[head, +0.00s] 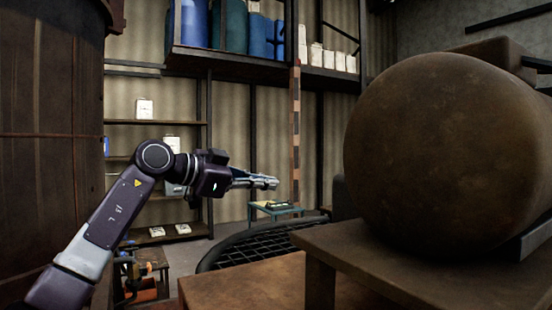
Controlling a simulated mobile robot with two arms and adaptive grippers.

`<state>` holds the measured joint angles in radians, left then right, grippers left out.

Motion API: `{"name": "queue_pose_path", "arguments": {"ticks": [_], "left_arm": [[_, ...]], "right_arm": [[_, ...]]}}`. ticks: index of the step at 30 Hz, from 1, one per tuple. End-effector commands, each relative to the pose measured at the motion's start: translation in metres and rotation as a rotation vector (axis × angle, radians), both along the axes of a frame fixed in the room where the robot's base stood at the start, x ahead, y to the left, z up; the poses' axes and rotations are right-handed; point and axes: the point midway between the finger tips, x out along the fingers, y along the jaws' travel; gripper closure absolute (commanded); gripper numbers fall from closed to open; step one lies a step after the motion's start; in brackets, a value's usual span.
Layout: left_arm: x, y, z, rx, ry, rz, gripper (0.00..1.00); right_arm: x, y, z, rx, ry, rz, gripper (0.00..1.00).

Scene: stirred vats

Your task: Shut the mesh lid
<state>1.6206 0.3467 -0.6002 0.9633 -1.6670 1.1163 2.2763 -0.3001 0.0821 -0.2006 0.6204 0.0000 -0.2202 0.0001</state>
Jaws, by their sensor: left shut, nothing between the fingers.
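The mesh lid (250,249) is a dark round grid with a thick black rim, low in the middle of the head view. Its near side is hidden behind a brown surface and its right side behind a brown bench. I cannot tell how far open it is. My left gripper (275,183) is shut and empty, pointing right, and it appears above the lid in the picture, apart from it. My right gripper is not in view.
A large rusty rounded tank (430,150) rests on a brown bench (400,262) at the right. A rusty vat (50,140) stands at the left. Shelves with blue drums (235,27) and a small green table (275,210) are behind.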

Motion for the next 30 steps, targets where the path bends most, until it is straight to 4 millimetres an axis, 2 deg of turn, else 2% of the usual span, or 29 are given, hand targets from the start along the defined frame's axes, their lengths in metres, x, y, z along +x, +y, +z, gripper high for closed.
{"name": "queue_pose_path", "arguments": {"ticks": [6,15,22,30], "left_arm": [[0.017,0.011,-0.037,-0.104,0.163,0.002,1.0],[0.027,0.018,-0.078,-0.21,0.322,0.001,1.0],[0.029,0.019,-0.095,-0.253,0.383,0.0,1.0],[0.029,0.019,-0.103,-0.265,0.405,0.0,1.0]], "right_arm": [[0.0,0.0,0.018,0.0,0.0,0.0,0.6],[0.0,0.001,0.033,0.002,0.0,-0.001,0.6],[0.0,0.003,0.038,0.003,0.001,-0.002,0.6],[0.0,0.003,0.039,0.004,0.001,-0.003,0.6]]}}
